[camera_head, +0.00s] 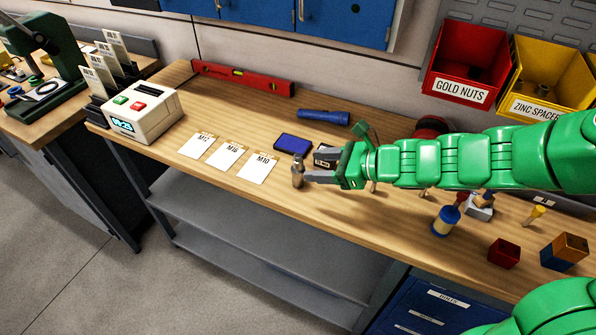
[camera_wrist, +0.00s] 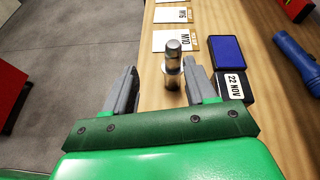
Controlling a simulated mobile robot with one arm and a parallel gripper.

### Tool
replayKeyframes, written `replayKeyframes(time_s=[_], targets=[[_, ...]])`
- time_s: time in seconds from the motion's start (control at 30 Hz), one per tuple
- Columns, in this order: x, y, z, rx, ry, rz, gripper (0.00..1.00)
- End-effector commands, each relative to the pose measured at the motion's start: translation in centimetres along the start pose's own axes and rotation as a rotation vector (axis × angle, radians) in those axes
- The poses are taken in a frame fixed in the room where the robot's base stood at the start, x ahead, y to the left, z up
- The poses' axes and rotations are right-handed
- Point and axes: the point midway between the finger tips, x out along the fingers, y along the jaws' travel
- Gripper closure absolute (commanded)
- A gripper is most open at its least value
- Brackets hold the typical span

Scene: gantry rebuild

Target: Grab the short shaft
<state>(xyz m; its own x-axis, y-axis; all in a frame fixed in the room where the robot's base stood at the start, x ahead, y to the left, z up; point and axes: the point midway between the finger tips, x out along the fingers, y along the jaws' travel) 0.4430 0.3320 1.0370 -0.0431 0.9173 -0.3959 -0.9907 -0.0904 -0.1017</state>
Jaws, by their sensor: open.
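A short metal shaft (camera_head: 298,168), grey with a rounded top, stands upright near the front edge of the wooden bench. In the wrist view the shaft (camera_wrist: 173,68) shows just beyond and between my two fingers, nearer the right one, with gaps on both sides. My gripper (camera_head: 311,177) is open and empty, low over the bench at the right of the shaft in the head view. In the wrist view my gripper (camera_wrist: 161,70) has its grey fingers spread wide. I cannot tell how far the shaft reaches in between them.
The M10 card (camera_head: 258,168), a blue pad (camera_head: 293,144) and a black date stamp (camera_wrist: 232,86) reading "22 NOV" lie close by. A blue flashlight (camera_head: 323,117) is behind. A blue-and-cream spool (camera_head: 446,221) and a red block (camera_head: 503,253) are at the right. The bench's front edge is close.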

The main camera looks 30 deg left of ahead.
Motion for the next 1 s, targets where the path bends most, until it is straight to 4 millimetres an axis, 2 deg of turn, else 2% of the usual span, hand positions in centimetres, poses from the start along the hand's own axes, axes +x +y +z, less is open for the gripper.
replayKeyframes(time_s=[0.23, 0.8, 1.0], targets=[[1.1, -1.2, -1.3, 0.124, -0.012, -0.032, 0.44], [4.1, -1.4, -1.1, 0.124, -0.012, -0.031, 0.44], [5.8, -1.6, -0.7, 0.124, -0.013, -0.03, 0.44]])
